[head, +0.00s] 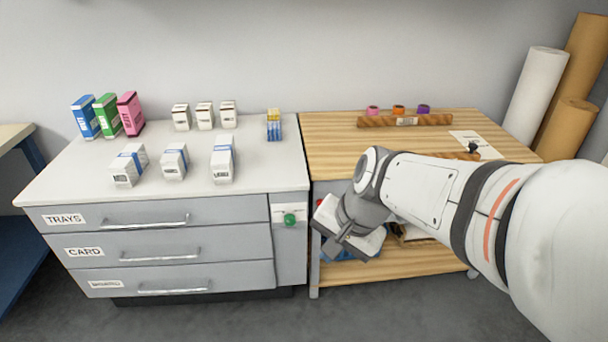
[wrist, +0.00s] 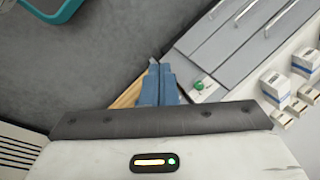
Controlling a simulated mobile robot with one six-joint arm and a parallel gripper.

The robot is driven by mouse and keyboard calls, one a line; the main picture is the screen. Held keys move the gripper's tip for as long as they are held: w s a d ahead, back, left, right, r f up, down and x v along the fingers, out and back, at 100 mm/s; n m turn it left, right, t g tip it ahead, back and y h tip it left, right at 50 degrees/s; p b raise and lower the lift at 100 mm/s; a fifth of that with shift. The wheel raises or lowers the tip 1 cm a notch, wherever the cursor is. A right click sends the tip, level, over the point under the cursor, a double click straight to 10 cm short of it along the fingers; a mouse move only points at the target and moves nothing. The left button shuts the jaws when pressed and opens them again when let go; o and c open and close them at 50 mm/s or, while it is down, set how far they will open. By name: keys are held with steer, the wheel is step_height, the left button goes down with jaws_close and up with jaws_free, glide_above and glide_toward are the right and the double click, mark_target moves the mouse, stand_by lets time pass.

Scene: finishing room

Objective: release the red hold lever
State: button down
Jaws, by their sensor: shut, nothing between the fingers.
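My gripper (head: 348,230) is at the right of the drawer cabinet, in front of the wooden bench's left end. In the wrist view its two blue-grey fingers (wrist: 160,72) appear together, shut and empty. I cannot make out the red hold lever clearly. Only a tiny red spot shows at the left edge of my gripper in the head view, and I cannot tell what it is. A green round knob (head: 290,219) sits on the narrow panel right of the top drawer. It also shows in the wrist view (wrist: 200,85), just right of the fingers.
The grey cabinet (head: 160,219) has three shut drawers with bar handles; boxes stand on its top. The wooden bench (head: 335,145) adjoins it, with a lower shelf (head: 415,265) partly behind my arm. Paper rolls (head: 534,95) lean at right. Floor in front is clear.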

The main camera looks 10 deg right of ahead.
steer(key=w+a+f+m+t+y+b, duration=0.2)
steer(key=w+f+m+t+y+b, duration=0.25)
steer(key=w+f+m+b, duration=1.15)
steer(key=w+d+f+m+t+b, duration=0.3)
steer(key=w+d+f+m+b, duration=0.2)
steer(key=w+m, duration=0.4)
steer(key=w+d+f+m+t+b, duration=0.3)
steer(key=w+d+f+m+b, duration=0.2)
steer(key=w+m, duration=0.5)
step_height(320, 180, down, 3)
steer(key=shift+w+d+r+m+h+b, duration=0.2)
steer(key=shift+w+d+m+h+b, duration=0.15)
steer(key=shift+d+m, duration=0.4)
steer(key=shift+a+t, duration=0.1)
steer(key=shift+t, duration=0.15)
steer(key=b+x, duration=0.3)
steer(key=x, duration=0.7)
steer(key=shift+b, duration=0.3)
